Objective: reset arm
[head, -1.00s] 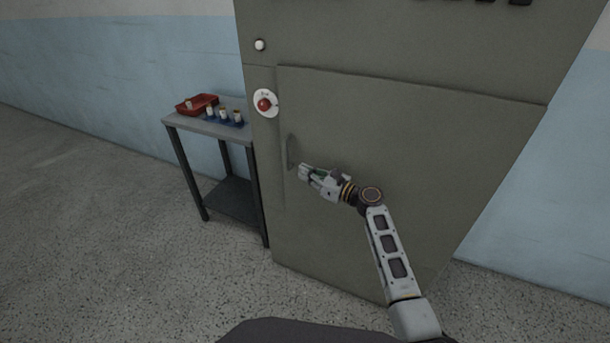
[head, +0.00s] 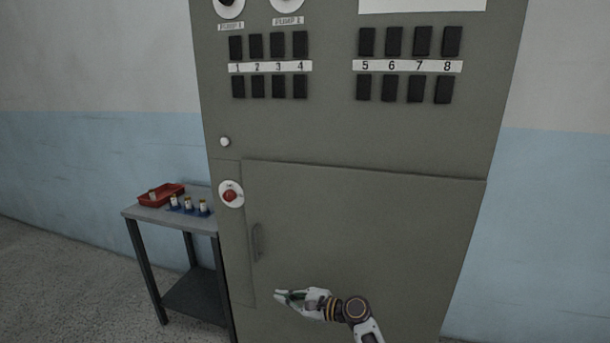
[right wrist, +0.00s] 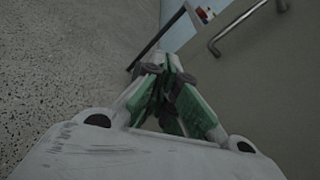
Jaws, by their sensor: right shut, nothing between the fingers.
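My right gripper (head: 281,296) is shut and empty in the head view, in front of the lower part of a grey-green cabinet door (head: 370,235). It is below and a little right of the door's vertical handle (head: 257,242), apart from it. In the right wrist view the closed fingers (right wrist: 172,62) show at the centre. The handle (right wrist: 232,30) is at the upper right there, clear of the fingers. My left gripper is not in any view.
The grey cabinet (head: 350,130) has numbered black switches, a white button (head: 225,142) and a red knob (head: 230,195). Left of it stands a metal table (head: 150,215) with a red tray (head: 150,200) and several small bottles in a blue rack (head: 188,211). Floor at left is clear.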

